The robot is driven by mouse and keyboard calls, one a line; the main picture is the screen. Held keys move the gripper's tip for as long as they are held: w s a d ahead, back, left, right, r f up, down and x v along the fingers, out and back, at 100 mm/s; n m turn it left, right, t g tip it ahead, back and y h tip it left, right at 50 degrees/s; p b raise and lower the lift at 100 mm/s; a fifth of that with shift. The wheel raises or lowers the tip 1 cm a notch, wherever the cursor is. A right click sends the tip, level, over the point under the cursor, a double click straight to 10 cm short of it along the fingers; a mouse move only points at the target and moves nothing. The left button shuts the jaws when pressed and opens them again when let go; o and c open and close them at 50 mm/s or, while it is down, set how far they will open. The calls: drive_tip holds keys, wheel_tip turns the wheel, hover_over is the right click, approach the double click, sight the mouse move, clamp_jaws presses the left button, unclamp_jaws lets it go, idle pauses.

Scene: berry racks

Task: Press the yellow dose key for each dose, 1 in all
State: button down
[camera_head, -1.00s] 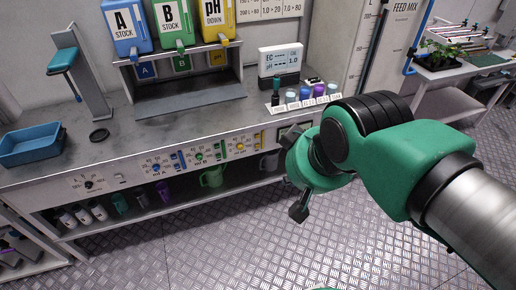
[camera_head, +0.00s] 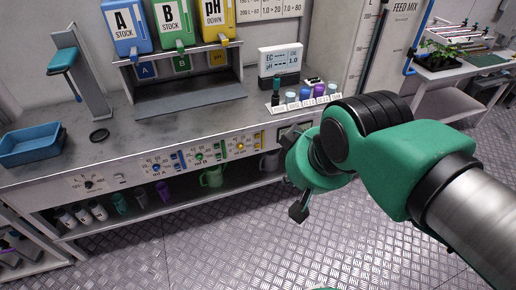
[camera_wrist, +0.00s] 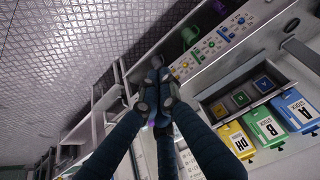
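A yellow round key (camera_head: 240,147) sits at the right of the bench's front control panel, beside a short yellow bar. Similar green (camera_head: 199,156) and blue (camera_head: 157,168) keys sit to its left. A yellow square label (camera_head: 218,57) is under the pH DOWN jug (camera_head: 217,20); it also shows in the wrist view (camera_wrist: 218,108). My gripper (camera_head: 299,211) hangs in front of the bench, right of the yellow key and apart from it. In the wrist view its dark fingers (camera_wrist: 155,88) are together, with nothing clearly held. Its fingertips are partly hidden in the head view.
Blue A (camera_head: 127,25) and green B (camera_head: 172,22) jugs stand on the grey rack. An EC/pH meter (camera_head: 279,63) and several small bottles (camera_head: 305,96) stand at the bench's right end. A blue tray (camera_head: 31,146) is at left. The patterned metal floor (camera_head: 220,245) before the bench is clear.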

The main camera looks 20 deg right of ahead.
drive_tip(key=w+d+f+n+t+h+p, duration=0.1)
drive_tip(key=w+d, duration=0.3)
drive_tip(key=w, duration=0.7)
drive_tip(key=w+d+f+h, duration=0.1)
drive_tip(key=w+d, duration=0.4)
drive_tip(key=w, duration=0.6)
drive_tip(key=w+d+f+n+t+p, duration=0.1)
drive_tip(key=w+d+f, duration=0.2)
drive_tip(key=w+f, duration=0.35)
drive_tip(key=w+d+f+n+t, duration=0.15)
drive_tip(key=w+f, duration=0.25)
drive_tip(key=w, duration=0.5)
drive_tip(key=w+d+f+n+y, duration=0.1)
drive_tip(key=w+f, duration=0.2)
drive_tip(key=f, duration=0.3)
drive_tip(key=w+d+f+p, duration=0.1)
drive_tip(key=w+f, duration=0.2)
drive_tip(key=f, duration=0.3)
drive_tip(key=w+d+f+n+y, duration=0.1)
drive_tip(key=w+f, duration=0.2)
drive_tip(key=f, duration=0.3)
wheel_tip(320, 180, down, 18)
drive_tip(key=s+a+n+y+p, duration=0.1)
drive_tip(key=a+n+y, duration=0.1)
drive_tip(key=y, duration=0.1)
drive_tip(key=shift+s+a+r, duration=0.15)
drive_tip(key=shift+s+a, duration=0.1)
drive_tip(key=shift+a, duration=0.15)
drive_tip(key=shift+w, duration=0.2)
